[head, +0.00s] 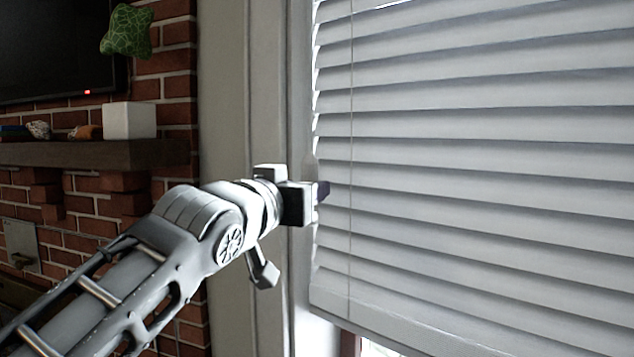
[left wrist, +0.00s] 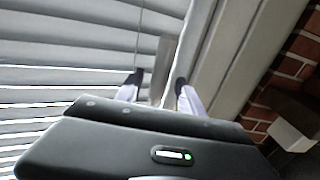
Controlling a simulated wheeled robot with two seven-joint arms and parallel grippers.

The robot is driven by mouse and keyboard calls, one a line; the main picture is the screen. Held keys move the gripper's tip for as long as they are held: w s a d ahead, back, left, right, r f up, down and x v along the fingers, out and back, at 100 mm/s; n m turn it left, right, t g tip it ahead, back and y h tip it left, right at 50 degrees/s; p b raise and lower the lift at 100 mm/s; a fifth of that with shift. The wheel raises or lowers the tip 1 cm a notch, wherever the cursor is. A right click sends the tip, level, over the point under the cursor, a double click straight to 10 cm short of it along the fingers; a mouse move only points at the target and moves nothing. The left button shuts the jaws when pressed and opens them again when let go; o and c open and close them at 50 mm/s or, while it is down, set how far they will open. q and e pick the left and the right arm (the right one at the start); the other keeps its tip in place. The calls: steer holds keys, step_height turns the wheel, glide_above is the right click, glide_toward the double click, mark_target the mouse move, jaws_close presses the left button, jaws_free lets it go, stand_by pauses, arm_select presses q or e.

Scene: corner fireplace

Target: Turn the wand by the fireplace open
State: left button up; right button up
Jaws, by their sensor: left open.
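The wand (head: 310,165) is a thin pale rod hanging at the left edge of the white blind (head: 470,170), beside the window frame. In the left wrist view the wand (left wrist: 164,68) shows as a grey upright strip between the fingers. My left gripper (head: 322,190) reaches the blind's left edge at the wand's height. In the left wrist view my left gripper (left wrist: 158,84) is open, with one finger on each side of the wand and gaps showing. The wand's lower end is hidden by the gripper. The blind's slats are tilted, with bright gaps between some. My right gripper is out of view.
The window frame (head: 262,90) stands close beside my left gripper. A thin cord (head: 350,150) runs down the blind. On the left are a brick wall (head: 178,70) and a mantel (head: 90,153) bearing a white box (head: 129,120).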

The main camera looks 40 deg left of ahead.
arm_select(q)
steer(key=p+x, duration=0.2)
steer(key=x, duration=0.4)
steer(key=shift+w, duration=0.3)
steer(key=shift+c, duration=0.5)
jaws_close()
